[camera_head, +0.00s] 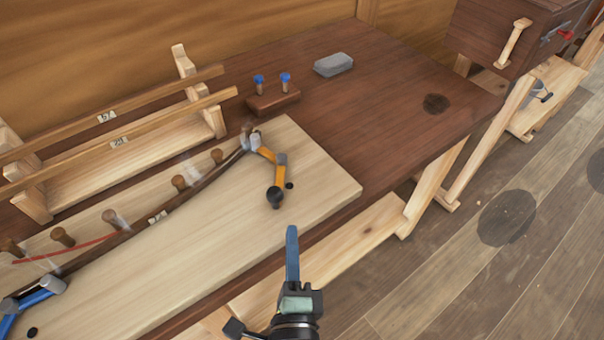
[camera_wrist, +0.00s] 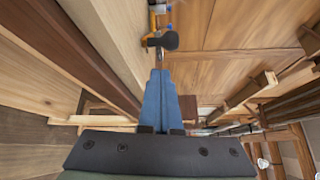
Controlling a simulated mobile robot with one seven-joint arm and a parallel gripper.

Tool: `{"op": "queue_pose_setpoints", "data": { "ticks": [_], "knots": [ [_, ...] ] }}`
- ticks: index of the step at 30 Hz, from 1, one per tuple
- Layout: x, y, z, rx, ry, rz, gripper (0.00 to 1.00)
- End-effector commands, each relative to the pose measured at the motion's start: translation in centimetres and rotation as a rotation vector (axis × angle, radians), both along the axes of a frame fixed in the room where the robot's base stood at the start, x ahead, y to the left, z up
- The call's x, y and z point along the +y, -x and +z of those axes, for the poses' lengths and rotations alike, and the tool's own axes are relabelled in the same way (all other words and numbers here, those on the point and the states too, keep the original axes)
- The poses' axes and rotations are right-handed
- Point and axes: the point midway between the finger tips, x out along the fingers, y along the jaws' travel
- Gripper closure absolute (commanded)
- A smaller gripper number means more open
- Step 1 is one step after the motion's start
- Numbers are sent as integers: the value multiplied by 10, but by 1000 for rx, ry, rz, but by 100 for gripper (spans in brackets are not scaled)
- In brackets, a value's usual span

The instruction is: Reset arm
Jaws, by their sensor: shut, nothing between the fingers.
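My gripper (camera_head: 292,235) shows at the bottom middle of the head view, with its blue fingers pressed together and nothing between them. It is in front of the near edge of the pale board (camera_head: 330,185) on the bench and holds nothing. In the wrist view the shut blue fingers (camera_wrist: 158,75) point away from the camera. An orange clamp (camera_head: 280,170) with a black knob stands on the board beyond the gripper. The knob (camera_wrist: 163,40) also shows just past the fingertips in the wrist view.
A blue clamp (camera_head: 35,303) is at the lower left. A dark curved strip (camera_head: 150,212) runs along several wooden pegs. A wooden rack (camera_head: 130,165) with long slats stands behind. A grey block (camera_head: 333,64) lies at the back. The bench's right side (camera_head: 400,120) is mostly clear.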

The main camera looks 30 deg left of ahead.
Motion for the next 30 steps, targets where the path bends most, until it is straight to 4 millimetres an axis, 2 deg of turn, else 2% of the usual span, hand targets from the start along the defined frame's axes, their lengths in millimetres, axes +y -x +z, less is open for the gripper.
{"op": "queue_pose_setpoints", "data": {
  "ticks": [3, 9, 20, 22, 26, 29, 30],
  "knots": [
    [-3, 18, -1, 2, 1, -2, 100],
    [-5, 35, 1, 0, 1, -3, 100],
    [-6, 39, 3, -2, 2, -4, 100],
    [-6, 34, 9, -23, 17, -3, 100],
    [-10, 8, 46, -151, 122, -7, 100],
    [-17, -25, 98, -322, 275, -28, 100],
    [-21, -38, 122, -399, 346, -44, 100]
  ]
}}
